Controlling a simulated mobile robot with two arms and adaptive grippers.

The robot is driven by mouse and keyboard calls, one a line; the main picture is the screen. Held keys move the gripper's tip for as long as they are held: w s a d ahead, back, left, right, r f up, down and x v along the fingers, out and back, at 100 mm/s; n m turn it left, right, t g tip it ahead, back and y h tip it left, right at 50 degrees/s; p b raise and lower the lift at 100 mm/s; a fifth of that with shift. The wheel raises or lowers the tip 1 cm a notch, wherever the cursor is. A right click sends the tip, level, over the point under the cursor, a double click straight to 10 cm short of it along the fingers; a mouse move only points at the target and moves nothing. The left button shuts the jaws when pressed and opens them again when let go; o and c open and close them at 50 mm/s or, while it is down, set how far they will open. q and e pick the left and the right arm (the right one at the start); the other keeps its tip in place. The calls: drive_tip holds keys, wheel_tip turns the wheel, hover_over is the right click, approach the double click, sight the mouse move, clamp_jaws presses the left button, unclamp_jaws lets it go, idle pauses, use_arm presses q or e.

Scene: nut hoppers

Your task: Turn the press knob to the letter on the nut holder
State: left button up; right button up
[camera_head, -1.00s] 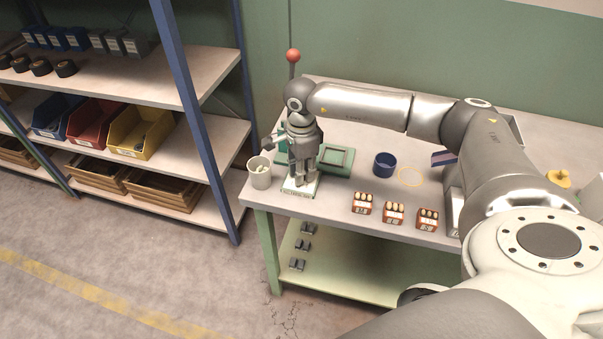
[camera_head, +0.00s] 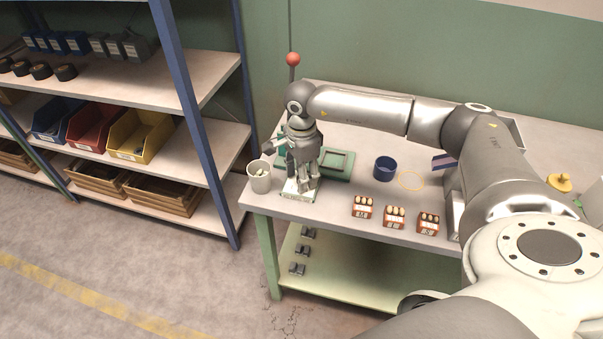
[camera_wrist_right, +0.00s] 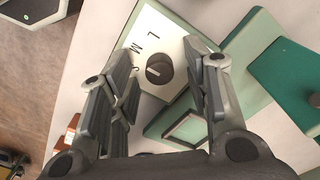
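The press knob (camera_wrist_right: 159,69) is a dark round knob with a pale mark, on a white plate (camera_wrist_right: 172,38) lettered L, M and S. The mark lies on the knob's left side, toward the S. In the right wrist view my right gripper (camera_wrist_right: 165,75) is open, its fingers on either side of the knob with gaps. In the head view my right gripper (camera_head: 302,178) points down over the white plate (camera_head: 300,195) and hides the knob. Several small orange nut holders, one of them here (camera_head: 394,217), stand at the table's front; their labels are too small to read. My left gripper is out of view.
The green press (camera_head: 338,165) has a lever with a red ball (camera_head: 293,59). A white cup (camera_head: 259,180) stands left of my right gripper. A blue cup (camera_head: 385,169) and a yellow ring (camera_head: 410,181) are farther right. A shelf rack (camera_head: 195,120) stands left of the table.

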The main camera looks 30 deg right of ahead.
wheel_tip(320, 180, up, 12)
idle(0.6)
idle(0.4)
